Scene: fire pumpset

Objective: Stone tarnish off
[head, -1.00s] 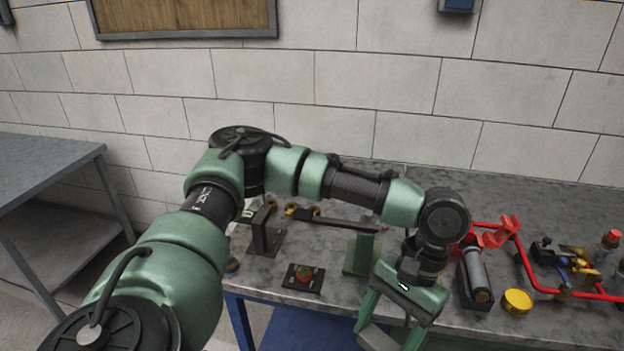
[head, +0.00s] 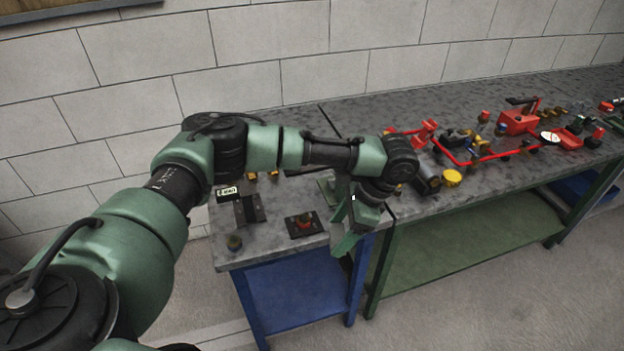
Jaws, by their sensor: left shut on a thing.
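My left gripper (head: 338,240) hangs at the front edge of the grey bench top (head: 285,190), with its green fingers pointing down. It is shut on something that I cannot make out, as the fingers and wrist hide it. A black square plate (head: 291,232) with a small reddish-brown round piece (head: 304,220) lies on the bench to the gripper's left. A dark upright bracket (head: 248,208) stands behind and left of the plate. I cannot tell which piece bears the tarnish. My right gripper is not in view.
A small cup-like piece (head: 235,243) stands at the bench's front left corner. Right of my wrist are a dark cylinder (head: 428,180), a yellow tin (head: 452,178) and red pipework (head: 490,158). A red box (head: 517,122) and several small parts lie further right.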

